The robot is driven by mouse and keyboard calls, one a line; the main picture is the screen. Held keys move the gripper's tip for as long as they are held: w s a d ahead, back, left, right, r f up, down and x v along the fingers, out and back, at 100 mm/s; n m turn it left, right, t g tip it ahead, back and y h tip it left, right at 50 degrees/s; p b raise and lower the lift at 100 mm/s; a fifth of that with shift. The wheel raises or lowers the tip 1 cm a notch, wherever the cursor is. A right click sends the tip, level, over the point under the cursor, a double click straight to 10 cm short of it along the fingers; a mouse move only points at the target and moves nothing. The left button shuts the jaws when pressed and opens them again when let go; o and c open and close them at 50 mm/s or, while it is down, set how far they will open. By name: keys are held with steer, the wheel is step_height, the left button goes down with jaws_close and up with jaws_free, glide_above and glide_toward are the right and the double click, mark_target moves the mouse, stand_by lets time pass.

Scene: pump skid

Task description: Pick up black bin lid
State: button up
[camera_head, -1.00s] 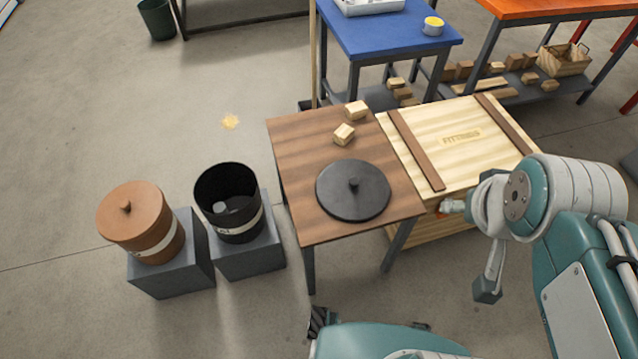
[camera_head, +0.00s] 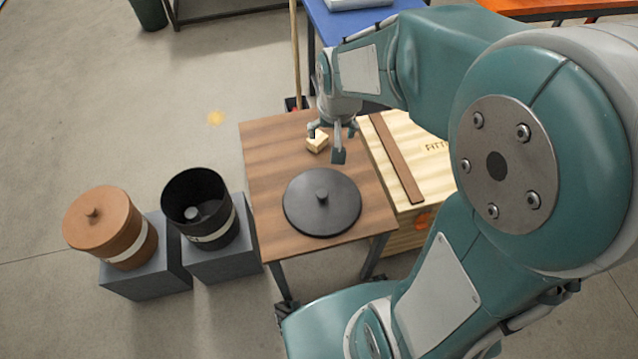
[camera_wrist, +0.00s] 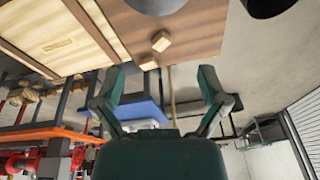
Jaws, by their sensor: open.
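The black bin lid (camera_head: 322,203) lies flat on the brown wooden table, with a small knob at its middle. The lid's edge also shows at the top of the wrist view (camera_wrist: 157,4). My gripper (camera_head: 334,143) hangs above the far part of the table, behind the lid in the head view and apart from it. In the wrist view its two fingers (camera_wrist: 163,98) are spread wide with nothing between them. The open black bin (camera_head: 200,207) stands on a grey block left of the table.
A terracotta bin with its lid on (camera_head: 110,227) stands left of the black bin. Wooden blocks (camera_head: 317,142) lie on the table's far side, close to my gripper. A wooden crate (camera_head: 398,160) adjoins the table's right side. A blue table (camera_head: 345,22) stands behind.

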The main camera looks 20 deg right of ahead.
steer(key=w+f+m+g, duration=0.15)
steer(key=w+f, duration=0.35)
steer(key=f, duration=0.6)
steer(key=g, duration=0.1)
glide_toward(322, 193)
steer(key=shift+m, duration=0.35)
step_height(322, 193, down, 10)
steer(key=shift+w+f, duration=0.15)
jaws_close()
